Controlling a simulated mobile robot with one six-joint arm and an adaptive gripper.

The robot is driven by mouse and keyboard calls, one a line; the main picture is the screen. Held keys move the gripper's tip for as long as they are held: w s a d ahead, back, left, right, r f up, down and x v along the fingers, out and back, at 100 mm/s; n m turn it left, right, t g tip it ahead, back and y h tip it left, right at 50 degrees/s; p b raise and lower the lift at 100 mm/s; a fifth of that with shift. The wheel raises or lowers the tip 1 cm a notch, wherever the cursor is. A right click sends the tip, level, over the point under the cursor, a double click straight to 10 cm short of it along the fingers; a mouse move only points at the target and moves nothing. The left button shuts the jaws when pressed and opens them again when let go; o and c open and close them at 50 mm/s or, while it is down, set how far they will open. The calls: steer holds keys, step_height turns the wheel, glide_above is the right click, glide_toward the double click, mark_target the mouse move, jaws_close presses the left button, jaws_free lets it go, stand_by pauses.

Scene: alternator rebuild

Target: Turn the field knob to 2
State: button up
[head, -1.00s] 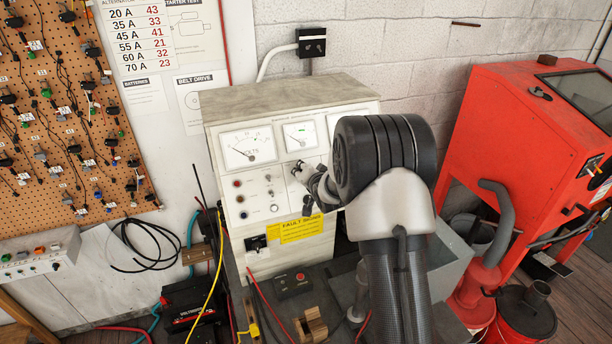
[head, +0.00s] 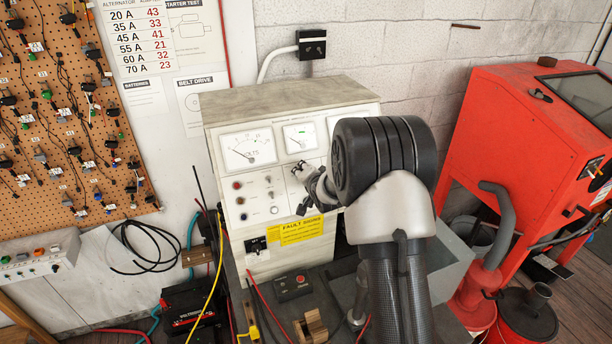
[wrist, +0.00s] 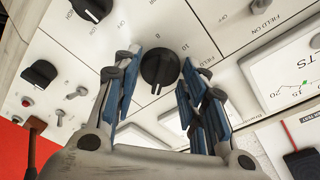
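A round black knob (wrist: 160,68) sits on the white panel in the upper middle of the wrist view, with printed marks 8 and 10 beside it. A pale pointer line shows on its lower part. My gripper (wrist: 157,72) is open, with one blue-padded finger on each side of the knob; I see no clear contact. In the head view my gripper (head: 303,172) is close to the front of the test bench (head: 228,168), and my wrist and gripper hide the knob.
Other black knobs (wrist: 40,73) and small toggle switches (wrist: 80,92) sit on the panel around my fingers. A volts meter (head: 248,150) is left of my gripper in the head view. A red cabinet (head: 530,130) stands to the right.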

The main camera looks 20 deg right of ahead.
steer(key=o, duration=0.4)
steer(key=shift+c, duration=0.2)
steer(key=shift+s, duration=0.1)
steer(key=v, duration=1.2)
